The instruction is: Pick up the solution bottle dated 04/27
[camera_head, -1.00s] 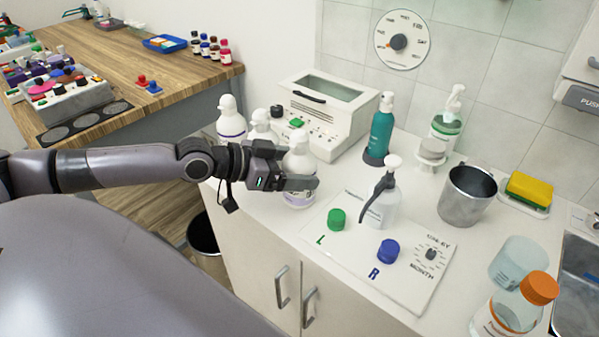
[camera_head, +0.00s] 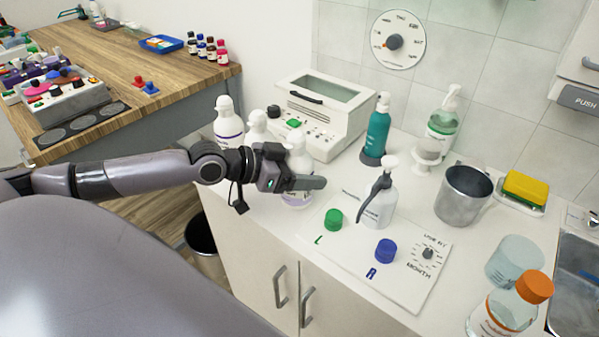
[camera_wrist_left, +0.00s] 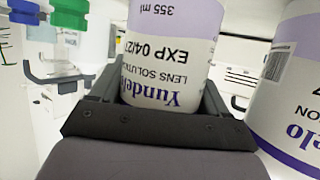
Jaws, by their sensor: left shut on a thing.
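My left gripper (camera_head: 300,184) is shut on a white solution bottle (camera_head: 299,160) with a rounded cap, at the counter's left part. The bottle is upright; the gripper hides its middle. In the left wrist view the held bottle (camera_wrist_left: 165,60) appears upside down between the fingers, its label reading "LENS SOLUTION", "EXP 04/27" and "355 ml". A similar bottle with a lavender label (camera_wrist_left: 290,90) stands close on the right there; its date is not readable. Two similar white bottles, one at the far left (camera_head: 228,125) and one nearer (camera_head: 257,127), stand behind. My right gripper is not in view.
A white box machine (camera_head: 325,115) stands behind the bottles. A white panel (camera_head: 400,290) with a green knob (camera_head: 333,219), a blue knob (camera_head: 386,251) and a pump bottle (camera_head: 381,205) lies to the right. A metal cup (camera_head: 463,195) and an orange-capped bottle (camera_head: 510,310) stand farther right.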

